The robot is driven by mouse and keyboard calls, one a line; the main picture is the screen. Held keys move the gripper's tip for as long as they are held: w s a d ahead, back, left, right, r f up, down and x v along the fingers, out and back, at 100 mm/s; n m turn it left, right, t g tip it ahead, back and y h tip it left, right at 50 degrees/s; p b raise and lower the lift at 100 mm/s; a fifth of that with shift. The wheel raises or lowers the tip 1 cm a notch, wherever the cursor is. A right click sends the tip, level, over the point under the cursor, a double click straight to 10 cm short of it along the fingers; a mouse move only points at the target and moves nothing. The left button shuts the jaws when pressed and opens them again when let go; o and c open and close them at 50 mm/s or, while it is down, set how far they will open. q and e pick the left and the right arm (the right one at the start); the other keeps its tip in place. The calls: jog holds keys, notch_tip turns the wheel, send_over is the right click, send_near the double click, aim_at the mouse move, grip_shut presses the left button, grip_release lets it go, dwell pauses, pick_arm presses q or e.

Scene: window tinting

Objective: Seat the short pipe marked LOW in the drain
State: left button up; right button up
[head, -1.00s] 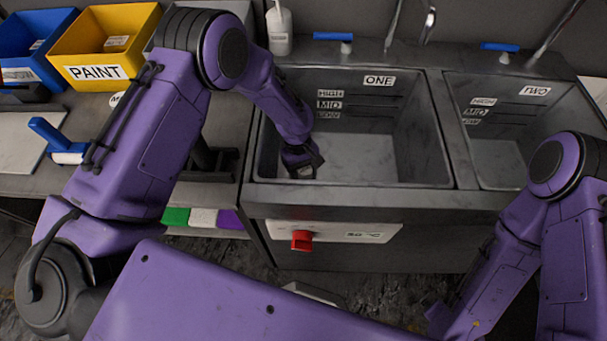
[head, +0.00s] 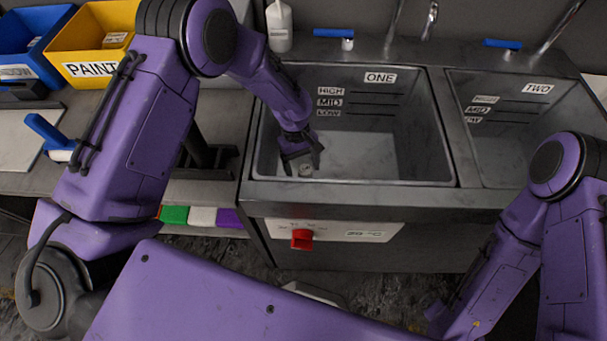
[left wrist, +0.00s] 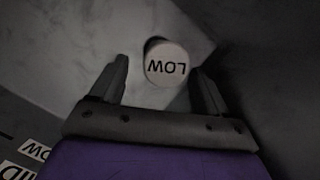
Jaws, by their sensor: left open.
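The short pipe's round pale end (left wrist: 167,63), marked LOW, shows in the left wrist view. In the head view the pipe (head: 306,170) is a small pale shape low in the left of basin ONE (head: 385,160). My left gripper (head: 302,165) reaches down into this basin. Its fingers are spread. In the wrist view the pipe end lies between and slightly beyond the open fingertips (left wrist: 160,66), with a gap on each side. The drain is hidden, so I cannot tell how the pipe sits in it. My right gripper is out of view.
Basin TWO (head: 500,155) adjoins on the right. Blue-handled taps (head: 347,42) and a white bottle (head: 279,28) stand behind the basins. The basin walls surround my left gripper. A yellow PAINT bin (head: 93,68) and a blue-handled tool (head: 50,135) are on the left counter.

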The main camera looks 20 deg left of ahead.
pick_arm(q)
jog(key=v, duration=0.7)
dwell(0.3)
